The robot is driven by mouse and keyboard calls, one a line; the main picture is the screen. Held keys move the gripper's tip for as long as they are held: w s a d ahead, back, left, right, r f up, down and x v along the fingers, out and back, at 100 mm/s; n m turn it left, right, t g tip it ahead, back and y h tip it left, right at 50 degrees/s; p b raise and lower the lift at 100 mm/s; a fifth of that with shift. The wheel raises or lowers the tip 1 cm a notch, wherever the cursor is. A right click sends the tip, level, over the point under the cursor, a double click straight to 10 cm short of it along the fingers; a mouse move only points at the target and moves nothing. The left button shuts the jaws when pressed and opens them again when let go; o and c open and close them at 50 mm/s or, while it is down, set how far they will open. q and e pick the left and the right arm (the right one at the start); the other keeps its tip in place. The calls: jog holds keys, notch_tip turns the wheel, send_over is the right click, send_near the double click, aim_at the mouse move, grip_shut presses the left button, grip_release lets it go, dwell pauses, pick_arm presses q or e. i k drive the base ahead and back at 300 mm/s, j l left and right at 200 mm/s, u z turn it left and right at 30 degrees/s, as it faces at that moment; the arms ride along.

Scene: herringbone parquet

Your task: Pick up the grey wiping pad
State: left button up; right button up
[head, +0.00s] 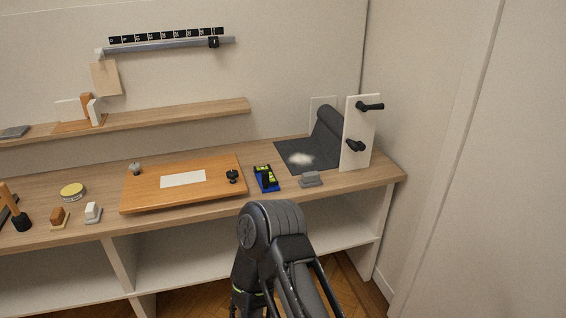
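The grey wiping pad (311,179), a small grey block with a raised grip, lies near the front edge of the wooden bench top (350,184), right of a blue-and-black tool with yellow-green marks (266,178). Nothing holds it. One of my dark arms rises from the bottom middle, its top joint below and left of the pad, in front of the bench. No gripper fingers can be made out on it. My other arm does not show.
A dark mat (284,149) with a whitish powdery patch (300,159) lies behind the pad, its back curling up. A white upright board with black handles (358,133) stands at right. A wooden board with knobs (145,193) and small blocks are left. Open shelves lie below.

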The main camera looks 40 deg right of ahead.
aim_at(310, 179)
jog(key=l+u, duration=0.2)
jog(key=l, duration=0.85)
jog(key=k+l+u, duration=0.1)
jog(key=l+u, duration=0.15)
jog(key=l, duration=0.8)
